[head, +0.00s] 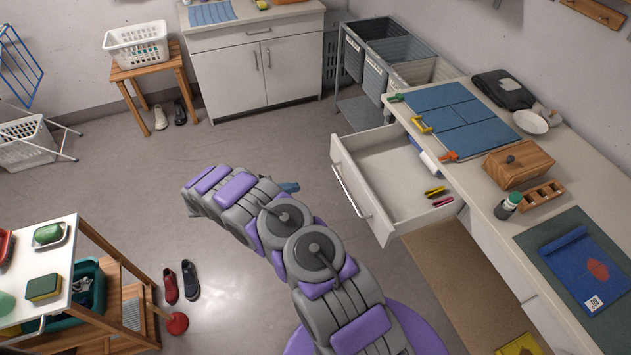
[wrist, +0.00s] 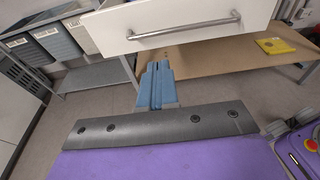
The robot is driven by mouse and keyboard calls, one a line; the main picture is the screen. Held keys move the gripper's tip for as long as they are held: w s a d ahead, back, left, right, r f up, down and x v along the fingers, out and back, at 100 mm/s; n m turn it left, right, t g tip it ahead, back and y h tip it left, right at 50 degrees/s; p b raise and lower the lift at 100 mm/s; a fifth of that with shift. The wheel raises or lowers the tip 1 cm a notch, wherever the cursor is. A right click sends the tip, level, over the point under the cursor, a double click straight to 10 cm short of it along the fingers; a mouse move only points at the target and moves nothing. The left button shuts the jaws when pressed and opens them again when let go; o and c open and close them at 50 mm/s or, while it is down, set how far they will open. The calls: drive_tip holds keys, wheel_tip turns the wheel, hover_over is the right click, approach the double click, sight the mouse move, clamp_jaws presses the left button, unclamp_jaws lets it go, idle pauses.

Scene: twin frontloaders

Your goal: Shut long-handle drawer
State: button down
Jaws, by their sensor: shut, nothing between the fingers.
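The white drawer (head: 348,165) with a long bar handle (head: 351,192) stands pulled out from the counter on the right. A few small items, one yellow (head: 435,191) and one pink (head: 443,202), lie inside it. In the wrist view the drawer's front (wrist: 150,18) and its long handle (wrist: 185,27) are at the top, beyond the fingers. My gripper (wrist: 157,75) is shut and empty, its blue fingers pointing toward the drawer below the handle. In the head view my gripper's blue tip (head: 291,187) shows just left of the drawer, mostly hidden behind my arm.
The counter (head: 480,185) holds blue mats, a wooden box (head: 518,164) and a bottle (head: 508,205). Bins (head: 385,55) stand behind the drawer. A cart (head: 80,270) and shoes (head: 190,280) are at lower left. The floor left of the drawer is clear.

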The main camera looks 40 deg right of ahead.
drive_tip(key=b+x, duration=0.3)
drive_tip(key=x, duration=1.1)
drive_tip(key=shift+f, duration=0.2)
drive_tip(key=shift+w+d, duration=0.15)
drive_tip(key=shift+d, duration=0.1)
